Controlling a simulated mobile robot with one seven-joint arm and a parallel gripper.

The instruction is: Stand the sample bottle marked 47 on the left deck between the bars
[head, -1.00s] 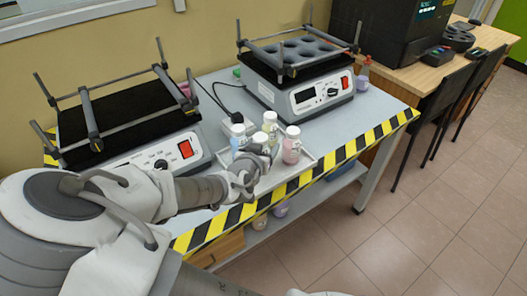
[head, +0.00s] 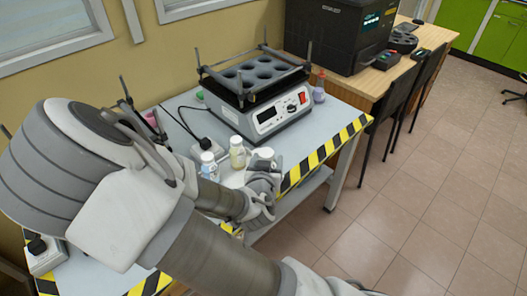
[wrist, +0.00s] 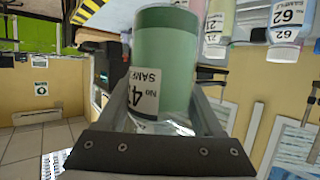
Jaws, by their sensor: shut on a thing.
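My gripper (head: 262,192) is shut on a sample bottle (wrist: 165,72) with green contents. Its white label shows "No 4" in the wrist view; the second digit is partly cut off and hard to read. In the head view my gripper is at the table's front edge, and the held bottle is mostly hidden by it. The left deck is hidden behind my arm; one of its upright posts (head: 127,92) shows beside the arm.
A blue bottle (head: 208,168) and a yellow bottle (head: 237,153) stand left of my gripper. A bottle marked 62 (wrist: 287,22) shows in the wrist view. The right shaker (head: 265,112) has a holed deck with bars. Table is clear right of my gripper.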

